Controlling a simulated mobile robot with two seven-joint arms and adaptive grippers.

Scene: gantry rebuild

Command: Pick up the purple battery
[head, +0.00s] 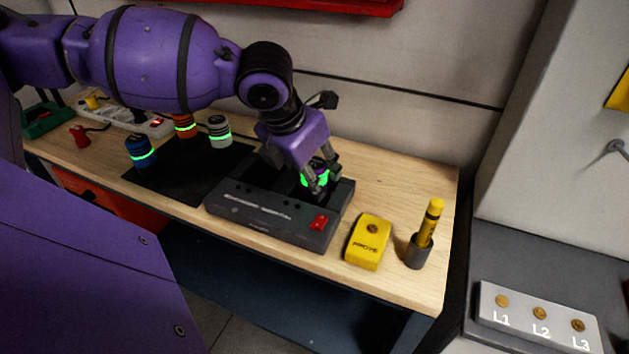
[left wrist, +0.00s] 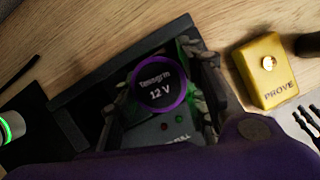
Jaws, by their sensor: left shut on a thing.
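The purple battery (left wrist: 160,85) shows in the left wrist view as a round black top with a purple rim, marked "12 V". My left gripper (head: 322,184) is shut on it, with a finger on each side. In the head view the fingers mostly hide the battery, and a green glow shows between them. They are over the right end of the dark grey device (head: 262,211), which has a red switch (head: 319,222). I cannot tell whether the battery sits in the device or is just clear of it.
A yellow "PROVE" box (head: 368,242) and a yellow pen-like tool in a grey cup (head: 419,252) stand right of the device. Blue (head: 141,152), orange (head: 185,126) and grey (head: 220,132) batteries stand on or near the black mat (head: 182,182) to the left.

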